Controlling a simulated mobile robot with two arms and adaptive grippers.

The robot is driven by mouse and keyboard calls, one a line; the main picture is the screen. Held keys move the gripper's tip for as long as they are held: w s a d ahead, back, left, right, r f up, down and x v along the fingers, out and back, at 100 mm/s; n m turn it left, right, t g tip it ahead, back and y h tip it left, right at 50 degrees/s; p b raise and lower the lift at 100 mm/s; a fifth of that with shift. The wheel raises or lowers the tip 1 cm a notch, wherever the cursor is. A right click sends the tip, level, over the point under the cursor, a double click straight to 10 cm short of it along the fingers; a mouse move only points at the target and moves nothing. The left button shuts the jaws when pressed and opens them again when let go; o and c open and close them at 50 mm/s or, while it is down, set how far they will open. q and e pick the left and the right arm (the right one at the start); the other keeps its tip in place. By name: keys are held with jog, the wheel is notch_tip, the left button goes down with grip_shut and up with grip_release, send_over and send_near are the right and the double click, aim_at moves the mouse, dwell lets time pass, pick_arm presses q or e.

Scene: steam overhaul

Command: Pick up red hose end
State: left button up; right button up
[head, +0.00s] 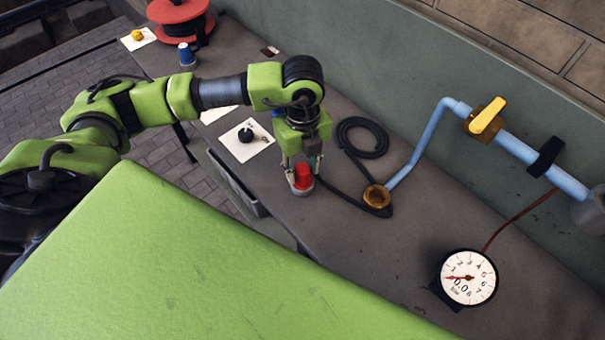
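The red hose end (303,173) stands upright on the grey bench, a small red cap-like piece with a grey lower rim. My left gripper (303,176) points down over it, with one finger on each side of the red piece. The fingers look spread wider than the red piece; whether they touch it is too small to tell. A black hose (364,137) lies coiled just right of the gripper and runs along the bench toward a brass fitting. My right gripper is not in view.
The brass fitting (376,196) joins a blue pipe (425,140) with a yellow valve handle (487,115). A pressure gauge (468,277) sits at lower right. A blue-topped piece (186,54), a red reel (178,11) and a black knob on white card (246,135) are left.

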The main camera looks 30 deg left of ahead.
pick_arm(q)
grip_shut()
jog(key=shift+w+r, duration=0.1)
jog(key=shift+r, duration=0.35)
notch_tip(320, 180, up, 2)
jog(key=shift+r+b, duration=0.15)
jog(key=shift+b, duration=0.3)
jog(key=s+d+r+b, duration=0.1)
jog(key=s+r+b, duration=0.6)
jog(key=s+r, duration=0.3)
jog(key=shift+s+b, duration=0.3)
jog(key=shift+s, duration=1.8)
